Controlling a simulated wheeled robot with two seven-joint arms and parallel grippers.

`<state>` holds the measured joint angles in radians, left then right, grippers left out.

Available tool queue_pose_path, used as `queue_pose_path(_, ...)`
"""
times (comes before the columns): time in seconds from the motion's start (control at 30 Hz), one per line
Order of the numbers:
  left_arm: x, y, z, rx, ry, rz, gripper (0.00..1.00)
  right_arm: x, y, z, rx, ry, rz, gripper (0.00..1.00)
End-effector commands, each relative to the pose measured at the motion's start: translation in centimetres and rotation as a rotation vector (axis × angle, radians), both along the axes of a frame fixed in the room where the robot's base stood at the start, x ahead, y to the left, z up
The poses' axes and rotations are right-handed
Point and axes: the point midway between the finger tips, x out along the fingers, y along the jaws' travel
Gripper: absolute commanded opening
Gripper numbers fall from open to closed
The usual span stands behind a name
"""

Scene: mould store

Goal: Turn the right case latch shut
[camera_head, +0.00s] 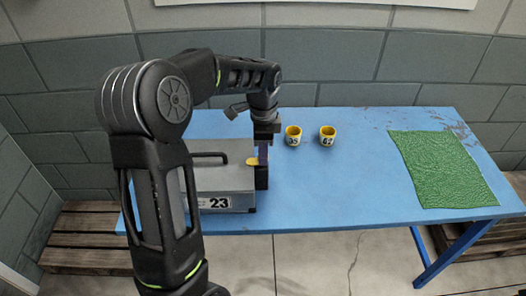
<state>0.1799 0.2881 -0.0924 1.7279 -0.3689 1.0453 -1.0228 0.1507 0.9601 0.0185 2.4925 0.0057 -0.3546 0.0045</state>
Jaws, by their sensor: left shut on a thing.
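A grey case (224,181) marked 23 stands on the blue table (310,205), with a dark handle (208,157) on its top. A yellow latch (252,161) shows at the right end of the case top. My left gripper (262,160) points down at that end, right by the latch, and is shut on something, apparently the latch. The fingers cover part of it, so its exact turn is hard to tell. My left arm hides the left part of the case and any latch there. My right gripper is not in view.
Two yellow cups (293,136) (327,135) with number labels stand behind and right of the case. A green mat (442,169) lies at the right of the table. The table between case and mat is clear. A block wall is behind.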

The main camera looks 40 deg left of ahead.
Motion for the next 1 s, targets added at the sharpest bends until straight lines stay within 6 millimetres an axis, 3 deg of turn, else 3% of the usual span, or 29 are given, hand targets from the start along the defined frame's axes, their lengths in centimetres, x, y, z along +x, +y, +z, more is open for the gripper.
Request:
queue_pose_path(0.3,0.06,0.07,0.08,0.001,-0.003,-0.143,0.00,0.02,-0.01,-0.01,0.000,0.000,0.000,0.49)
queue_pose_path(0.8,0.08,0.06,0.10,0.001,-0.003,-0.168,0.00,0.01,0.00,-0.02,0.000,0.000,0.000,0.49)
queue_pose_path(0.83,0.08,0.06,0.10,0.001,-0.003,-0.168,0.29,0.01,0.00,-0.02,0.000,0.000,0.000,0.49)
queue_pose_path(1.0,0.05,0.04,0.07,0.000,-0.002,-0.167,0.43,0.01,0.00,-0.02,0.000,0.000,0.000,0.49)
